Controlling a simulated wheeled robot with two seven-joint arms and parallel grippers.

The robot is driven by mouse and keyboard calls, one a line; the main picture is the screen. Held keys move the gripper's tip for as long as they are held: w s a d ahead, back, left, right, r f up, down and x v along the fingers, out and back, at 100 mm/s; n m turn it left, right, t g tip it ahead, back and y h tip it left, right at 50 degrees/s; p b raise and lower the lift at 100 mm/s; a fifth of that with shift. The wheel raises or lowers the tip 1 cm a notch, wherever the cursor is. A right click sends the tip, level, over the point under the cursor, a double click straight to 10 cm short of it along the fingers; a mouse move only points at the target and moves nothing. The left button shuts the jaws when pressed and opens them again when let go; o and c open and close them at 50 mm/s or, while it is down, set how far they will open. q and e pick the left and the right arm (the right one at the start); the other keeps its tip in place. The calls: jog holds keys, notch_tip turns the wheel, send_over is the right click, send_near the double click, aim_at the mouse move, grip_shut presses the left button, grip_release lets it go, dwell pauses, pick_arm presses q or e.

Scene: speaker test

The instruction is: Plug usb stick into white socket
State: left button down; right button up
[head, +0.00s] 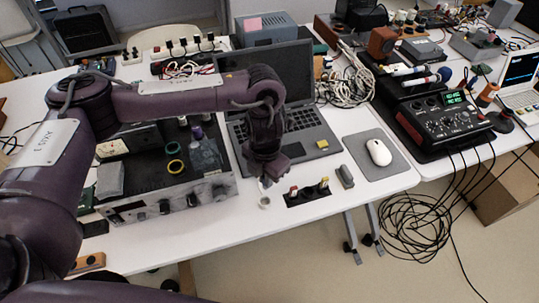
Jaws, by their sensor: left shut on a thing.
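My left gripper (266,182) points down over the front of the white table, just in front of the laptop. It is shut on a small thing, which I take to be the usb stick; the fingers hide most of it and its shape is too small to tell. A small pale round piece (264,202) lies on the table just below the fingertips; I cannot tell whether it is the white socket. A small black panel (307,192) with red and yellow pieces on it lies just right of the gripper. My right gripper is not in view.
An open laptop (309,138) stands behind the gripper, and a metal-fronted device (165,204) is at its left. A grey block (345,176) and a white mouse (379,152) on a grey mat lie to the right. A black mixer (447,118) with hanging cables is farther right.

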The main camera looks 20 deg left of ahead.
aim_at(264, 190)
pick_arm(q)
jog(key=shift+s+a+f, duration=0.2)
jog(key=shift+a+f, duration=0.05)
jog(key=shift+f, duration=0.05)
notch_tip(264, 190, down, 3)
jog(key=b, duration=0.3)
jog(key=shift+f, duration=0.15)
jog(key=shift+f+b, duration=0.55)
jog(key=shift+b, duration=0.1)
jog(key=shift+f+b, duration=1)
jog(key=shift+f, duration=0.45)
dwell(0.7)
dwell(0.4)
jog(key=c, duration=1.4)
grip_release()
jog(key=shift+c, duration=0.2)
jog(key=shift+o, duration=0.5)
jog(key=o, duration=0.3)
